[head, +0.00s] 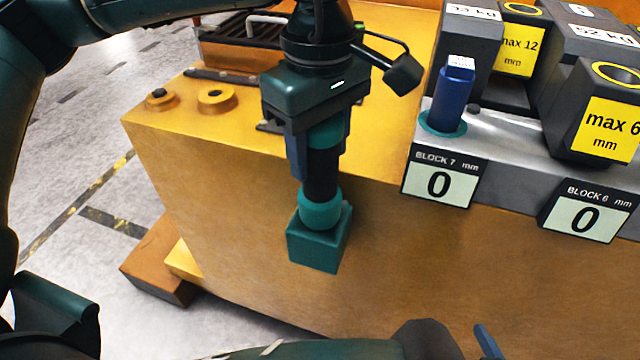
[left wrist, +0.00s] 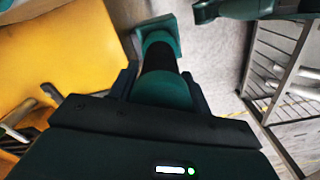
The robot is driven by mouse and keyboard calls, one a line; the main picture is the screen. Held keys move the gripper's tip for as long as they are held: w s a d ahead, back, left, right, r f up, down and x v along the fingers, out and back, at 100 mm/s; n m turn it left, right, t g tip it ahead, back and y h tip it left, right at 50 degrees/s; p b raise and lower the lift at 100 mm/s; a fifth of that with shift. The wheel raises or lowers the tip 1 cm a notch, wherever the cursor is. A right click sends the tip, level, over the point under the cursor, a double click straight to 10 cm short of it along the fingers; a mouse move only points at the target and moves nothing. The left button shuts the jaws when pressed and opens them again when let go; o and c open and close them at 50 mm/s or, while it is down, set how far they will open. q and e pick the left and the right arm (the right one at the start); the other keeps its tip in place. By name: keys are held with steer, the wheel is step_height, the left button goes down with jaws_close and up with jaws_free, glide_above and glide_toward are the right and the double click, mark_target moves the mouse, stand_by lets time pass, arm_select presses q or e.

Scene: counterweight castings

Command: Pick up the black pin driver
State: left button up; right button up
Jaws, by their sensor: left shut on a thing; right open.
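The black pin driver (head: 322,176) has a black grip between teal collars and a square teal block at its lower end. My left gripper (head: 315,150) is shut around its upper part and holds it hanging in front of the golden bench's front face. In the left wrist view the driver (left wrist: 160,55) sticks out from between the fingers of the left gripper (left wrist: 162,88), its block at the far end. Its top is hidden by the gripper. At the bottom edge of the head view only a blue finger of my right gripper (head: 488,342) shows; no object is visible at it.
The golden bench (head: 270,235) carries two round golden pieces (head: 215,98). A blue pin (head: 453,97) stands in a teal ring on the grey ledge, beside dark castings (head: 592,105) and two "0" displays (head: 438,182). Floor is open at left.

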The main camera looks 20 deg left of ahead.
arm_select(q)
steer(key=shift+r, duration=0.1)
jaws_close()
steer(key=shift+r, duration=0.5)
step_height(320, 180, up, 10)
steer(key=shift+p, duration=0.95)
step_height(320, 180, up, 3)
steer(key=shift+f+p, duration=0.1)
steer(key=shift+p, duration=0.95)
step_height(320, 180, up, 6)
steer(key=p, duration=0.5)
arm_select(e)
steer(key=shift+w+a+r+n+g, duration=0.15)
steer(key=shift+a+r+n+g, duration=0.15)
steer(key=shift+r+g, duration=0.25)
steer(key=shift+w+a+r+n+g, duration=0.1)
steer(key=shift+a+r+n+g, duration=0.2)
steer(key=shift+r, duration=0.3)
arm_select(q)
steer(key=shift+d, duration=0.1)
arm_select(e)
steer(key=shift+s+d, duration=0.1)
steer(key=shift+d, duration=0.05)
